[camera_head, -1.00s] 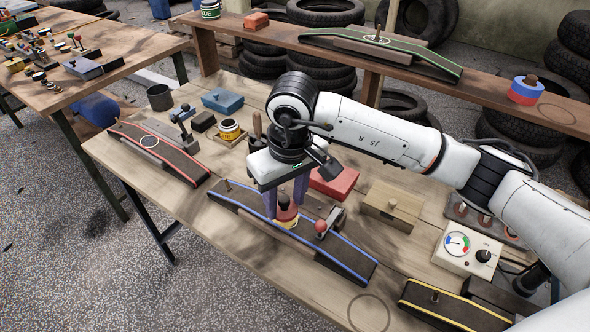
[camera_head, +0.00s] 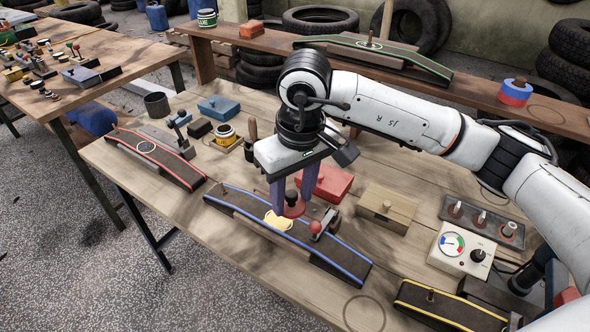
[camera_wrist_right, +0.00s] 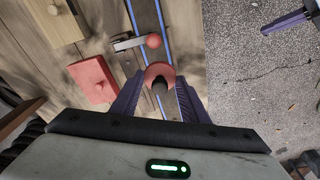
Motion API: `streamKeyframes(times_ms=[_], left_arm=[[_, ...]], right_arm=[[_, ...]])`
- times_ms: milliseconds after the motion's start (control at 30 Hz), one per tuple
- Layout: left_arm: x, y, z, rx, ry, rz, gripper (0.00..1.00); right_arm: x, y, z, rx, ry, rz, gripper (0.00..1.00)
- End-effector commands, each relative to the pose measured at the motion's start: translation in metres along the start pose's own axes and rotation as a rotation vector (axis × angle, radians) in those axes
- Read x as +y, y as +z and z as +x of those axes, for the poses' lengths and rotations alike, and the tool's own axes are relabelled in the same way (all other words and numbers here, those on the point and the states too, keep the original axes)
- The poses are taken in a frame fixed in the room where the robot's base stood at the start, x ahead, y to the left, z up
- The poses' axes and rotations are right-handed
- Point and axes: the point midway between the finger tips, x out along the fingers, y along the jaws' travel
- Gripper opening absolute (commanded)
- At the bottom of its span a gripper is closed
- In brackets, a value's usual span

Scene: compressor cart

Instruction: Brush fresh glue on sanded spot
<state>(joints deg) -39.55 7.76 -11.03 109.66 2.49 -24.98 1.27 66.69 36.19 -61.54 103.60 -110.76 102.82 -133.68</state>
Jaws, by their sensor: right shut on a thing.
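My right gripper (camera_head: 293,198) is shut on a round red tool with a dark knob (camera_head: 293,208), also seen between its fingers in the right wrist view (camera_wrist_right: 160,78). It is over the blue-edged ramp (camera_head: 325,250), just right of a pale yellow spot (camera_head: 278,221) on its dark surface. I cannot tell whether the tool touches the ramp. A red-knobbed clamp (camera_head: 317,228) sits at the ramp's edge. A small yellow-banded pot (camera_head: 226,132) stands on the table near a dark upright handle (camera_head: 252,128). A green-and-white glue can (camera_head: 207,18) stands on the shelf.
A red box (camera_head: 326,184) and a wooden box (camera_head: 387,207) lie behind the ramp. A red-edged ramp (camera_head: 155,158) is at left, a yellow-edged ramp (camera_head: 440,304) at front right. A gauge box (camera_head: 463,249) stands at right. The table's front-left area is bare.

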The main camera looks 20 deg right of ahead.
Motion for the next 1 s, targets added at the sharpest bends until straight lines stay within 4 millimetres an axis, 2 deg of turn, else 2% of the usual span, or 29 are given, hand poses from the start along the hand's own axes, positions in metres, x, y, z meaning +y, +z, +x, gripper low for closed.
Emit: streamKeyframes(times_ms=[33, 400, 1000], left_arm=[[0.000, -0.003, -0.003, 0.000, 0.000, -0.001, 0.00], [0.001, -0.011, -0.012, -0.002, -0.001, -0.001, 0.00], [-0.001, -0.015, -0.011, 0.002, -0.004, 0.001, 0.00]], right_arm=[[0.001, -0.001, -0.008, 0.002, 0.001, 0.002, 0.17], [0.005, -0.002, -0.039, 0.002, 0.002, 0.013, 0.17], [0.006, -0.002, -0.042, 0.001, 0.001, 0.014, 0.17]])
